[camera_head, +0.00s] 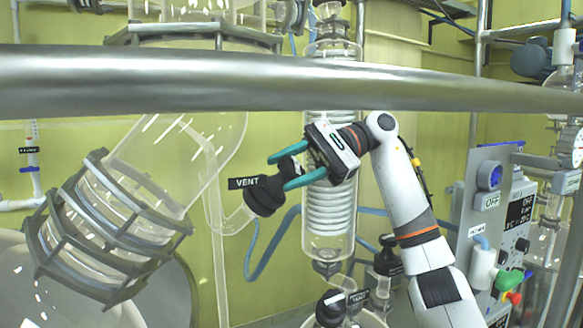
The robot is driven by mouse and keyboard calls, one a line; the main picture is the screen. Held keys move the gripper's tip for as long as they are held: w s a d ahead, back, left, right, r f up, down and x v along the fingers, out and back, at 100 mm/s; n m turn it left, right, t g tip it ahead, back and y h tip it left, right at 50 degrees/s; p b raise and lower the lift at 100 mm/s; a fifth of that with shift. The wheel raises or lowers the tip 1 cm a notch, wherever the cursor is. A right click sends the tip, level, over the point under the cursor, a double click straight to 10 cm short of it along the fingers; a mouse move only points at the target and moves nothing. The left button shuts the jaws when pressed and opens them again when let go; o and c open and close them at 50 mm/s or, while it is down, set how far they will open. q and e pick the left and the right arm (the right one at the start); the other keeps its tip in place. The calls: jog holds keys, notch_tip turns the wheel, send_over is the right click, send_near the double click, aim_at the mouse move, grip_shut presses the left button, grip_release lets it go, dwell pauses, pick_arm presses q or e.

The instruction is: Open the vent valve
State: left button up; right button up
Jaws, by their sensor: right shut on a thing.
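The vent valve (264,196) is a black knob on a clear glass side tube, with a black label reading VENT (243,183) at its left. My right gripper (283,169) has teal fingers and comes in from the right. Its fingers are shut on the black valve handle at the valve's upper right, and they hide part of it. My left gripper is not in view.
A thick metal rail (300,82) crosses the whole view in front. A glass coil condenser (328,220) stands right behind my gripper. A large flanged glass pipe (110,225) is at the left. A control panel (487,205) stands at the right.

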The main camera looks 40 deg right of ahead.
jog(key=o, duration=1)
